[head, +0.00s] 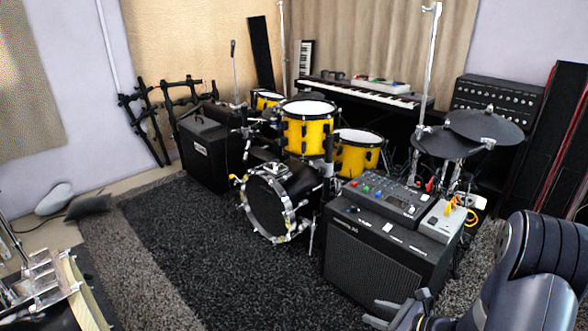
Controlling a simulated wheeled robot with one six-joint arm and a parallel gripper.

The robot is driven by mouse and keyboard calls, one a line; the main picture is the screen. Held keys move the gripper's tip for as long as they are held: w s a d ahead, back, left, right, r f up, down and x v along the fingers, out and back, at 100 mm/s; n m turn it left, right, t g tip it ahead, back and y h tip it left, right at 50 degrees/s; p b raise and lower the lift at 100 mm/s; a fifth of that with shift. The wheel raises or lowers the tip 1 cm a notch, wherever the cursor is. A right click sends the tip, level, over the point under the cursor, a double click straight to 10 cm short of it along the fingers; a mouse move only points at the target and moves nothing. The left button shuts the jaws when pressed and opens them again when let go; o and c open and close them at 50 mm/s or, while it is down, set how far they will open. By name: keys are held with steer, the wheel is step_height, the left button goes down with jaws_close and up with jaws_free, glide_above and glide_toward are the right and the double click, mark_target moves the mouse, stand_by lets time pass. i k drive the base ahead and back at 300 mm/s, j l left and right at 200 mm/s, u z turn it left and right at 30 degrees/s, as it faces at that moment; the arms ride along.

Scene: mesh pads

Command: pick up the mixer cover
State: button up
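A black mixer (390,200) with coloured knobs lies on top of a black amplifier (375,262), right of centre. I cannot make out a separate cover on it; its panel and knobs show bare. My gripper (372,311) is at the bottom edge of the view, in front of the amplifier and lower than the mixer. It is partly cut off by the frame. I see nothing held in it, but cannot tell how far its fingers are apart. My dark arm (530,270) fills the lower right.
A grey box (443,220) with yellow plugs and cables sits right of the mixer. Cymbals (485,127) on a stand rise behind it. A yellow drum kit (308,130) stands left of the amplifier. The dark rug (190,255) is mostly clear at left.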

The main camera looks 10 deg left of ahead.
mark_target(201, 125)
steer(key=i+j+u, duration=0.3)
steer(key=u, duration=0.15)
steer(key=i+u, duration=0.5)
steer(key=i+j+u, duration=0.25)
steer(key=i+u, duration=0.2)
steer(key=i, duration=0.45)
steer(key=i+l+u, duration=0.1)
steer(key=i+u, duration=0.35)
steer(key=i, duration=0.5)
steer(key=i+z, duration=0.15)
steer(key=i, duration=0.65)
steer(key=i+j+z, duration=0.15)
steer(key=i, duration=0.65)
steer(key=i+l+z, duration=0.15)
steer(key=i+z, duration=1)
steer(key=i+j+z, duration=0.4)
steer(key=i+l, duration=0.05)
steer(key=l, duration=0.05)
